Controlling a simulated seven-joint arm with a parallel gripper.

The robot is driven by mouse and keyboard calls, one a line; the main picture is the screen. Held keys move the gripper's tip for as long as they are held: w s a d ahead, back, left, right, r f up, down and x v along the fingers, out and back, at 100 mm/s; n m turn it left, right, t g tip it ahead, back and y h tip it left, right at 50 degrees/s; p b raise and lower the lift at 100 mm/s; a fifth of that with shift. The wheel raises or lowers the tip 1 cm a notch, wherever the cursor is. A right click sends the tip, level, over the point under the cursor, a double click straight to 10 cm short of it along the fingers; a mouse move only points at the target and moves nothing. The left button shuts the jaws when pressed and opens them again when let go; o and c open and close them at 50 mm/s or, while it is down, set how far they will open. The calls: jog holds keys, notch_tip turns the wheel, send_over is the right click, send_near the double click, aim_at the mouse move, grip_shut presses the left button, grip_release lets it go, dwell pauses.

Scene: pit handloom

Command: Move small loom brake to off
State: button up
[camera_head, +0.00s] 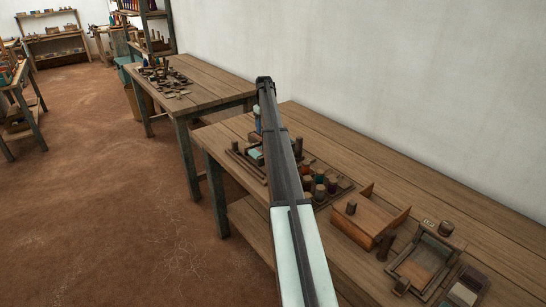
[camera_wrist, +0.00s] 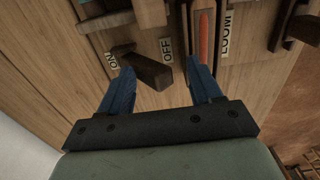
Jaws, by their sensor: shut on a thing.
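In the wrist view the small loom brake is a dark wooden lever (camera_wrist: 146,70) on a pale wooden board. It lies between the ON label (camera_wrist: 112,61) and the OFF label (camera_wrist: 166,47), tilted across the board, with its thick end toward me. My gripper (camera_wrist: 163,76) has two blue fingers, one on each side of the lever's end, and is shut on it. Finger contact is hard to make out. In the head view my arm hides the gripper and most of the brake area.
A red-orange strip (camera_wrist: 204,33) and a LOOM label (camera_wrist: 227,33) lie right of OFF, with dark wooden parts (camera_wrist: 294,24) beyond. In the head view the workbench (camera_head: 465,215) also bears several spools, a wooden box (camera_head: 362,222) and a tray (camera_head: 420,262). A second table (camera_head: 205,82) stands behind.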

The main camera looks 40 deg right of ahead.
jog(key=shift+a+f, duration=0.3)
jog(key=shift+r, duration=0.4)
jog(key=shift+w+d+r, duration=0.1)
jog(key=shift+d+r, duration=0.05)
jog(key=shift+r, duration=1.4)
jog(key=shift+d+r, duration=0.1)
jog(key=shift+r, duration=1.4)
